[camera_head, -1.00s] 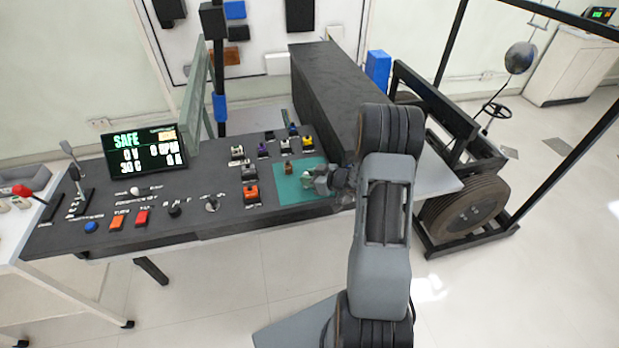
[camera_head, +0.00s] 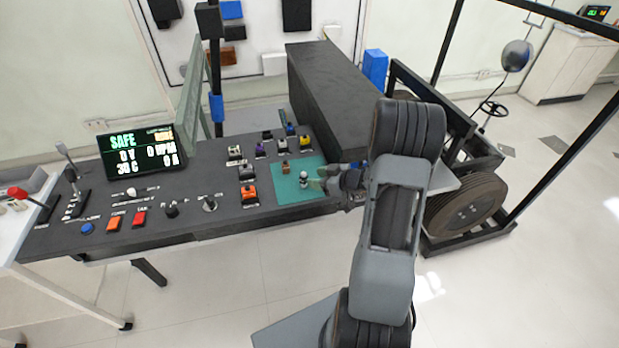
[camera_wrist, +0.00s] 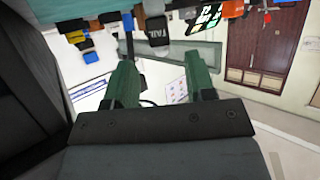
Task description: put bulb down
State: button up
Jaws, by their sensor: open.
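The bulb (camera_head: 304,179) is a small white-topped piece with a darker base. It stands upright on the green mat (camera_head: 290,196) at the right of the console. My gripper (camera_head: 318,180) is just to the right of the bulb, low over the mat, with its fingers apart and nothing between them. In the wrist view, the two green fingers of my gripper (camera_wrist: 160,85) are spread, with only background between them. I cannot make out the bulb in the wrist view.
A small brown and orange piece (camera_head: 285,168) stands at the mat's back. A tall black box (camera_head: 325,95) stands behind. The lit screen (camera_head: 138,152) reads SAFE.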

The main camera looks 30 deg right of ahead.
jog(key=v, duration=0.7)
dwell(0.5)
